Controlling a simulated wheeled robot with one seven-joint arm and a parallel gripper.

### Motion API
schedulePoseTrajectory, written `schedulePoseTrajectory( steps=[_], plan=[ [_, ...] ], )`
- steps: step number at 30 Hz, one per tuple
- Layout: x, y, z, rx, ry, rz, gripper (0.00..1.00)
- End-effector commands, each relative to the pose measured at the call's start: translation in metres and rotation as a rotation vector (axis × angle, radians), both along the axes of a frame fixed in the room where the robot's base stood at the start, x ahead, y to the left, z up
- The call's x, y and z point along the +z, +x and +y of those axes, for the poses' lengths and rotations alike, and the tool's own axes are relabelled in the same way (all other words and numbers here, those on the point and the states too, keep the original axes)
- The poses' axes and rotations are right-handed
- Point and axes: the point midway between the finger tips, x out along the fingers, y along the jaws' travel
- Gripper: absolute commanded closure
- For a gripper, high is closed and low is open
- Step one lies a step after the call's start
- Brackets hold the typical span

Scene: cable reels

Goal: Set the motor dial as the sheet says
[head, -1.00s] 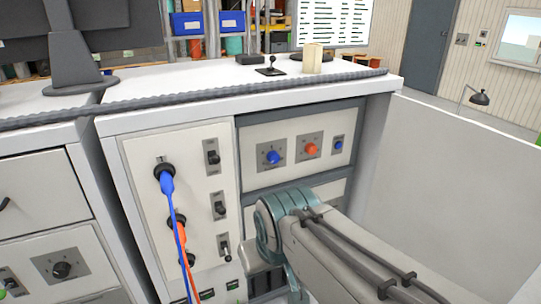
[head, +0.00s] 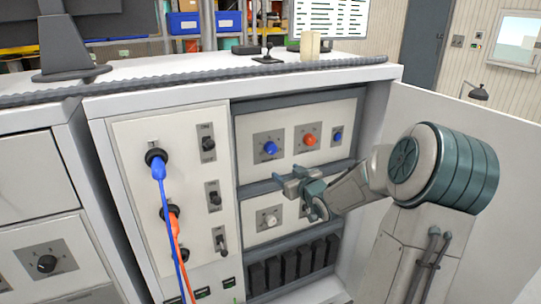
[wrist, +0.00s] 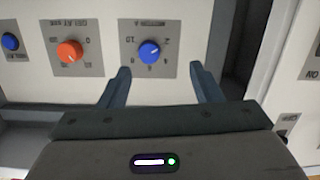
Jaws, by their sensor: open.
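A blue dial (head: 270,148) sits on a grey plate in the upper panel of the open cabinet. In the wrist view the same blue dial (wrist: 150,51) appears upside down, with a white pointer mark and a printed scale; its label seems to read "MOTOR". My gripper (head: 286,178) is open and empty, just below and in front of this dial. In the wrist view my gripper's fingers (wrist: 158,72) straddle the dial's line, apart from it. A white sheet (head: 328,17) with rows of marks hangs at the back; its text is too small to read.
An orange dial (head: 309,140) and a small blue knob (head: 338,136) sit right of the blue dial. A pale dial (head: 269,218) is below. Blue (head: 167,215) and orange (head: 176,255) cables hang at left. The cabinet's side panel (head: 455,125) stands at right.

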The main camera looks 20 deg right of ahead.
Motion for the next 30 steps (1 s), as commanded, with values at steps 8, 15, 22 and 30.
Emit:
schedulePoseTrajectory(
  steps=[8, 15, 22, 30],
  plan=[
    [0.009, 0.002, -0.024, 0.017, 0.06, -0.154, 0.42],
    [0.012, 0.033, -0.021, 0.019, 0.062, -0.157, 0.42],
    [0.012, 0.078, -0.018, 0.017, 0.063, -0.156, 0.42],
    [0.011, 0.12, -0.015, 0.016, 0.06, -0.153, 0.42]
  ],
)
